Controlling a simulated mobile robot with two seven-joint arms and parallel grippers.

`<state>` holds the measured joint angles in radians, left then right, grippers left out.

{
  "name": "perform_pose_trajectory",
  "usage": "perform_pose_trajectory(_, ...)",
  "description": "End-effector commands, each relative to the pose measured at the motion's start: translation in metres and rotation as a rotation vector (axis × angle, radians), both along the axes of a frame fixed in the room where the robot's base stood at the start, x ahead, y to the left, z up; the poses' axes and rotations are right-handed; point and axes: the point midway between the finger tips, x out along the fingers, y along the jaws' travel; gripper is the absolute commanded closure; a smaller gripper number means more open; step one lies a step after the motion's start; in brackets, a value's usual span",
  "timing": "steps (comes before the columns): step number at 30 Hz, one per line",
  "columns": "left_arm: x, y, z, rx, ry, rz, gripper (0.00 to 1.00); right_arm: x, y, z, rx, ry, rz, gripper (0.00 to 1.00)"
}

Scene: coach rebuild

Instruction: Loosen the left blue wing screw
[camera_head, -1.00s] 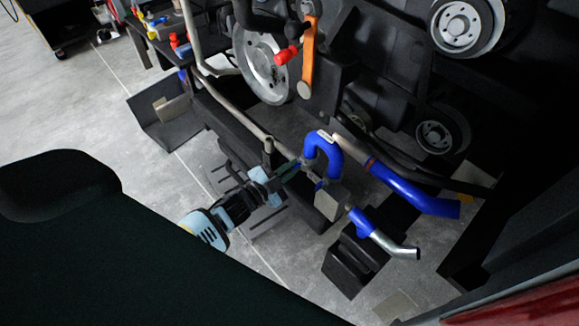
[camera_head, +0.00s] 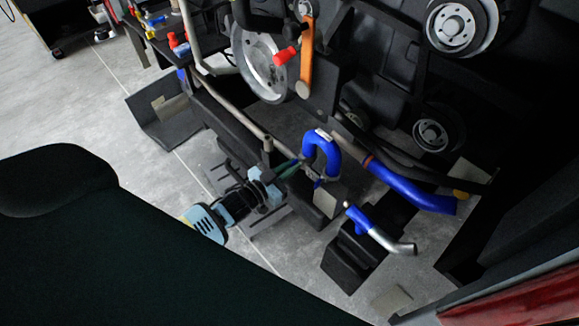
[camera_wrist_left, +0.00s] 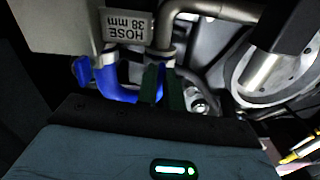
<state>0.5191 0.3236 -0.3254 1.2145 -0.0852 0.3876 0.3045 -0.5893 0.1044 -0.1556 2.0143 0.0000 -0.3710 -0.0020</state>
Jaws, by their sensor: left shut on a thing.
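My left gripper (camera_head: 296,165) reaches in from the lower left to the hose's left end. In the wrist view its dark green fingers (camera_wrist_left: 162,85) are shut, with a sliver of blue between them: the left blue wing screw (camera_wrist_left: 160,82), mostly hidden by the fingers. Another blue wing screw (camera_wrist_left: 82,69) shows clear of the fingers at the hose's other end, also in the head view (camera_head: 318,184). My right gripper is not in view.
A metal pipe (camera_wrist_left: 184,12) runs down to the clamp (camera_wrist_left: 161,54) near my fingers. A "HOSE 38 mm" label (camera_wrist_left: 124,26) is beside it. A large pulley wheel (camera_head: 262,65), a thicker blue hose (camera_head: 410,190) and a blue-and-silver pipe (camera_head: 375,230) surround the spot.

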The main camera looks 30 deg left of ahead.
Motion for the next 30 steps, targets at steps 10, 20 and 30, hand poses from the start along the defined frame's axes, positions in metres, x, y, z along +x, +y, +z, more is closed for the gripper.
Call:
perform_pose_trajectory(10,-0.0001,0.0002,-0.0004,-0.008,0.004,0.000,1.00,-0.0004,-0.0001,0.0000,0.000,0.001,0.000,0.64)
perform_pose_trajectory(20,-0.0002,0.0001,-0.0003,-0.007,0.004,0.000,0.71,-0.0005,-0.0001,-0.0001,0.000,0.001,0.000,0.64)
perform_pose_trajectory(30,-0.0098,0.0037,-0.0011,-0.007,0.005,0.000,0.71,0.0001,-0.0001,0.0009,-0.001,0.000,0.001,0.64)
